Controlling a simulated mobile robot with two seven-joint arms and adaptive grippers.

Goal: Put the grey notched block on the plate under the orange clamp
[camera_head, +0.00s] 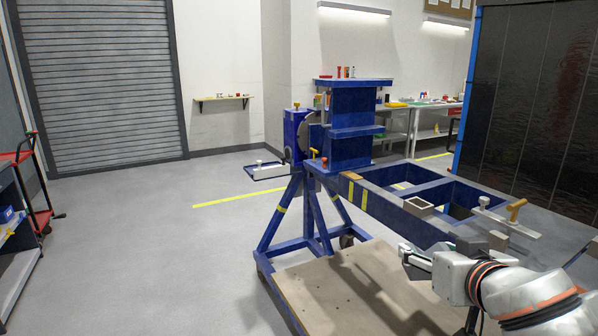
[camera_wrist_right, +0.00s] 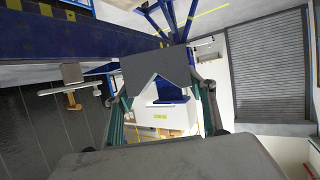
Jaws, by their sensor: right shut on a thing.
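The grey notched block (camera_wrist_right: 152,62) is held between the fingers of my right gripper (camera_wrist_right: 160,88), with its V-shaped notch facing the wrist camera. In the head view my right gripper (camera_head: 418,258) is in front of the blue frame, apart from it; the block is hard to make out there. The orange clamp (camera_head: 517,207) stands on the frame's right part, over a light plate (camera_head: 522,231). In the wrist view the orange clamp handle (camera_wrist_right: 73,101) is at the left, away from the block. My left gripper is not in view.
The blue rotary jig frame (camera_head: 378,206) has open bays and a wooden base board (camera_head: 345,285). A dark screen (camera_head: 530,100) stands behind right.

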